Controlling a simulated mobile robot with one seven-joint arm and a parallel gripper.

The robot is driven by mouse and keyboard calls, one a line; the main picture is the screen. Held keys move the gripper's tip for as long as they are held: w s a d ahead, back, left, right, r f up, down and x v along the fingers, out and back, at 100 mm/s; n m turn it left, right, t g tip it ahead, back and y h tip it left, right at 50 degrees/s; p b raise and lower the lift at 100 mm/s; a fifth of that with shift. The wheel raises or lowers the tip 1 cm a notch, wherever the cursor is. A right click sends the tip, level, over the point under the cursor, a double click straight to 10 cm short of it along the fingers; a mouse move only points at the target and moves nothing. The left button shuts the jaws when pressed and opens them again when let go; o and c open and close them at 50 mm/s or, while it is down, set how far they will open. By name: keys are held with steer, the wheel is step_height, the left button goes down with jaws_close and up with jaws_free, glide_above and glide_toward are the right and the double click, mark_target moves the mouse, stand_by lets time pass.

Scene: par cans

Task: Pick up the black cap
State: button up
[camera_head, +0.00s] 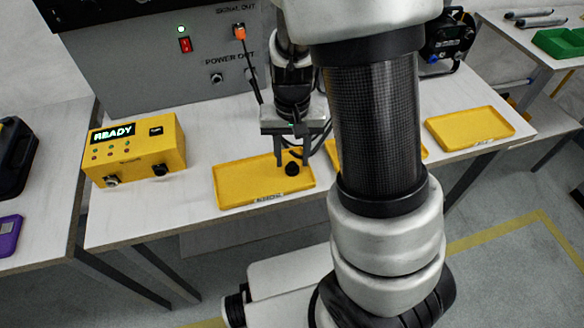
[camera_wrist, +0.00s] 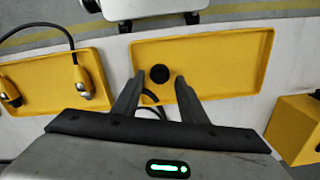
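The black cap (camera_head: 292,168) is a small round black piece lying in the right part of a yellow tray (camera_head: 235,187) on the white table. In the wrist view the cap (camera_wrist: 160,73) shows just beyond and between my fingertips. My gripper (camera_head: 292,163) is above this tray, pointing down, with its two fingers apart and nothing between them. In the wrist view the fingers of my gripper (camera_wrist: 156,80) are also spread. A thin black curved strip, perhaps a cord, lies close to the cap. I cannot tell the exact height of the fingertips above the tray.
A yellow box reading READY (camera_head: 135,150) stands left of the tray. A grey power panel (camera_head: 160,60) is behind. A second yellow tray, partly hidden by my arm, holds a cable with connectors (camera_wrist: 82,82) in the wrist view. A third yellow tray (camera_head: 470,128) is at right.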

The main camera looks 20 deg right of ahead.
mark_target(292, 165)
steer(key=shift+f, duration=0.9)
steer(key=shift+r, duration=0.1)
steer(key=shift+c, duration=0.3)
jaws_close()
step_height(292, 165, up, 10)
steer(key=p, duration=0.2)
steer(key=shift+p, duration=0.4)
